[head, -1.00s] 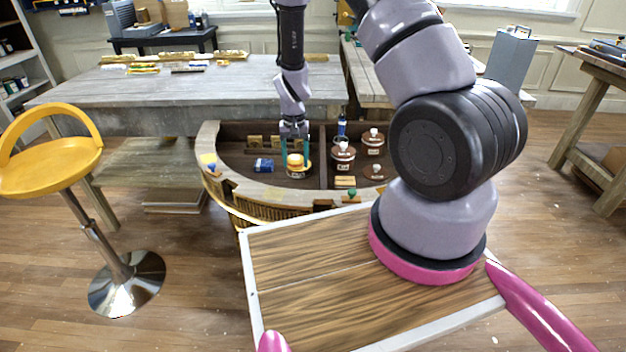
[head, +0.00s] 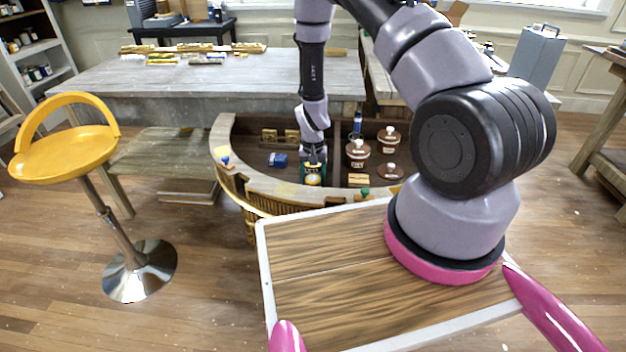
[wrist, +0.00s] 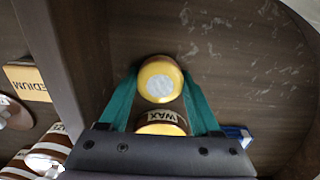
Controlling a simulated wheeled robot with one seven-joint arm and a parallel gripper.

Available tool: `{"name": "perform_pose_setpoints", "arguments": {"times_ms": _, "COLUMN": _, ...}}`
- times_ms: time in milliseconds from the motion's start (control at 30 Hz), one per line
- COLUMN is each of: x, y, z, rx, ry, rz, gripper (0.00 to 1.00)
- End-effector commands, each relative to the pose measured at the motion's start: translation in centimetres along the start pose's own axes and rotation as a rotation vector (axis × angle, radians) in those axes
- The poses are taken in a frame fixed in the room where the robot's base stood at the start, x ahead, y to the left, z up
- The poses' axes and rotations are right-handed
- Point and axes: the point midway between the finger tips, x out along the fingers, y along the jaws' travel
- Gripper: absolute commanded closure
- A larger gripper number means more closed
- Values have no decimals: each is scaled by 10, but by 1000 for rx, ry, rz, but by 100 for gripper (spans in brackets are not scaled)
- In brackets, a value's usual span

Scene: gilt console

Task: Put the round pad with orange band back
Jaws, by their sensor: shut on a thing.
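The round pad (wrist: 160,80) has an orange-yellow band and a pale grey disc face. In the wrist view it sits between the teal fingertips of my gripper (wrist: 160,88), which is shut on it. A brown-labelled tin marked WAX (wrist: 161,128), with a yellow edge, shows just beside the pad, between the fingers and nearer the palm. I cannot tell whether they touch. In the head view my gripper (head: 313,172) is low in the left part of the curved console (head: 237,177), and the pad (head: 313,180) shows small at its tips.
A blue box (head: 278,160) lies left of my gripper. Green and blue knobs stand on the console's rim. A yellow stool (head: 62,160) stands further left.

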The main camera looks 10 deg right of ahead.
Motion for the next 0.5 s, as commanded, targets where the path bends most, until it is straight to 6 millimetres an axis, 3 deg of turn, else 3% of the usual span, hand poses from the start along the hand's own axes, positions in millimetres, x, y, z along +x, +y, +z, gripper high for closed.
{"name": "perform_pose_setpoints", "arguments": {"times_ms": 200, "x": 4, "y": 0, "z": 0, "rx": 0, "ry": -1, "rz": 1, "gripper": 96}}
{"name": "perform_pose_setpoints", "arguments": {"times_ms": 233, "x": 3, "y": 0, "z": 0, "rx": 0, "ry": -1, "rz": 1, "gripper": 24}}
{"name": "perform_pose_setpoints", "arguments": {"times_ms": 267, "x": 3, "y": 0, "z": 0, "rx": 0, "ry": -1, "rz": 1, "gripper": 13}}
{"name": "perform_pose_setpoints", "arguments": {"times_ms": 300, "x": 3, "y": 0, "z": 0, "rx": 0, "ry": -1, "rz": 1, "gripper": 6}}
{"name": "perform_pose_setpoints", "arguments": {"times_ms": 500, "x": 3, "y": 0, "z": 0, "rx": -1, "ry": -1, "rz": 1, "gripper": 6}}
